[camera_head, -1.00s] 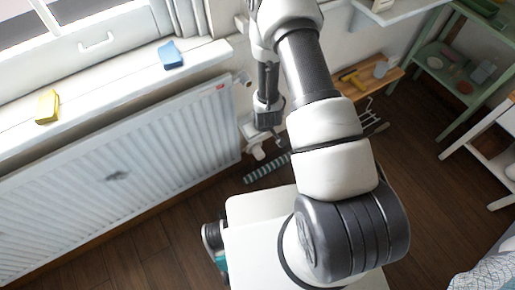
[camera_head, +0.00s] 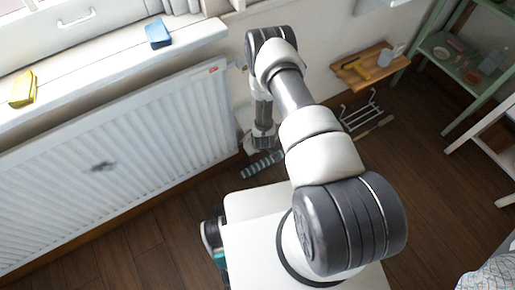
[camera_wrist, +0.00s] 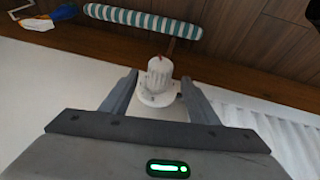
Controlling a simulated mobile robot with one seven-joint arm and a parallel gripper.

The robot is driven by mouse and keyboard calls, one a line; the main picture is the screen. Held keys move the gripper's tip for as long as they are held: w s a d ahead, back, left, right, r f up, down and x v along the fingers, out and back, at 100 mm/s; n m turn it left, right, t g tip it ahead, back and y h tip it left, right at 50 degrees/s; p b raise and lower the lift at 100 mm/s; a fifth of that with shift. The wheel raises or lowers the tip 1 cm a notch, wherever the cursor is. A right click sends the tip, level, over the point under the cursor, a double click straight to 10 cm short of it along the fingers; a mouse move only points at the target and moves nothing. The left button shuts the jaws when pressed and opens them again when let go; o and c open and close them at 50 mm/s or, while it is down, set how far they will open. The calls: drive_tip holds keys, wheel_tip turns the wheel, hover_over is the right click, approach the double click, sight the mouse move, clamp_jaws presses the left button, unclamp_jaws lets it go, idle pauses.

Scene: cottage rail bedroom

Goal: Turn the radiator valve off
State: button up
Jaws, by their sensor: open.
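The white radiator (camera_head: 110,155) stands along the wall under the window sill; its ribbed side also shows at the right of the wrist view (camera_wrist: 275,125). In the wrist view the white ribbed radiator valve (camera_wrist: 159,78) sits on a pipe by the wall, between and just beyond my fingertips. My gripper (camera_wrist: 159,88) is open, with one finger on each side of the valve. I cannot tell whether either finger touches it. In the head view my gripper (camera_head: 262,140) points down beside the radiator's right end, and the valve is hidden there.
A striped roll (camera_wrist: 143,20) lies on the wooden floor by the wall. A yellow sponge (camera_head: 23,89) and a blue sponge (camera_head: 158,34) lie on the sill. A wooden board (camera_head: 362,67), a white wire rack (camera_head: 360,112) and a green shelf (camera_head: 462,55) are to the right.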

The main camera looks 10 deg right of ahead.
drive_tip(key=b+x, duration=0.1)
drive_tip(key=x, duration=0.4)
drive_tip(key=shift+r, duration=0.1)
drive_tip(key=c, duration=1)
